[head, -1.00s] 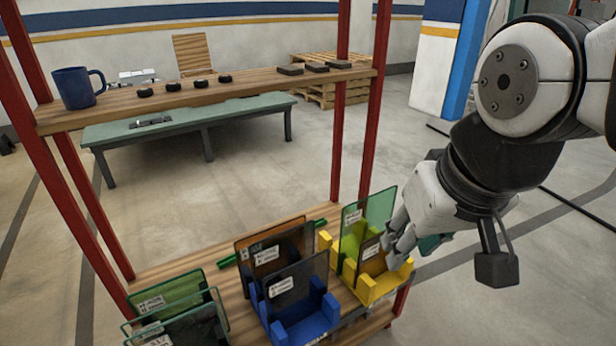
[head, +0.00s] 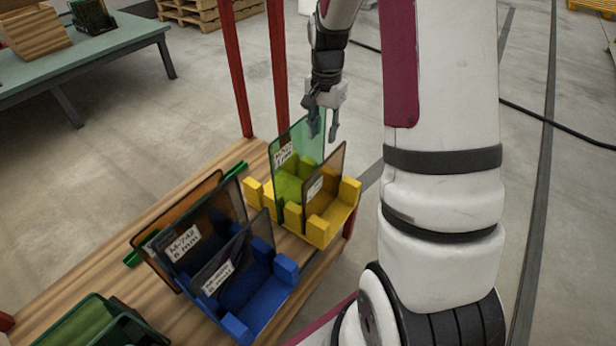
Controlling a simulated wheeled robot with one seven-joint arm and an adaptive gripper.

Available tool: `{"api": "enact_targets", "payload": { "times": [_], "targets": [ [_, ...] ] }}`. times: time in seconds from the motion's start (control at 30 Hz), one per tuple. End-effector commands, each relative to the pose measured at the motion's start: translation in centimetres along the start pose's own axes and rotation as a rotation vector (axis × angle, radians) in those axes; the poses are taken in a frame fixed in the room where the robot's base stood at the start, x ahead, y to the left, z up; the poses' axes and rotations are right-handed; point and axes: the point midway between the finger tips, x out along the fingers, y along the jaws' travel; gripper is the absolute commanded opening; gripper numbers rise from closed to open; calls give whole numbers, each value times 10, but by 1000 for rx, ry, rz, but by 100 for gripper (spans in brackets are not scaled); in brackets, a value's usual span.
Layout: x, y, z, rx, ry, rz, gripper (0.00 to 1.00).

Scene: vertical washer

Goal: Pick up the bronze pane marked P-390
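A brownish, bronze-tinted pane (head: 335,172) with a white label stands in the yellow rack (head: 318,232); its lettering is too small to read. A green pane (head: 312,140) stands behind it in the same rack. Another orange-brown pane (head: 207,188) stands at the back of the blue rack's group, mostly hidden by a dark pane (head: 217,222) labelled M-742, 8 mm. I cannot make out P-390 on any label. My gripper (head: 324,126) points down at the green pane's top edge, fingers apart, with one finger seen through or against the green glass. It holds nothing visible.
A smaller grey pane (head: 222,266) leans in the blue rack (head: 240,296). Red posts (head: 233,70) rise behind the racks. A green table (head: 100,52) stands at the far left.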

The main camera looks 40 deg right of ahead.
Motion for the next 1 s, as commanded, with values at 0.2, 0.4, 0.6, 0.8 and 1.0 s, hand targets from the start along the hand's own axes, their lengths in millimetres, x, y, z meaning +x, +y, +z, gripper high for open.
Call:
{"api": "enact_targets", "payload": {
  "times": [0.2, 0.4, 0.6, 0.8, 1.0],
  "targets": [
    [32, 1, -12, 54, -14, 14, 30],
    [69, 2, -11, 53, -16, 16, 30],
    [100, 2, -11, 52, -15, 14, 30],
    [111, 2, -10, 51, -13, 12, 30],
    [129, 5, -10, 52, -15, 14, 30]
  ]
}}
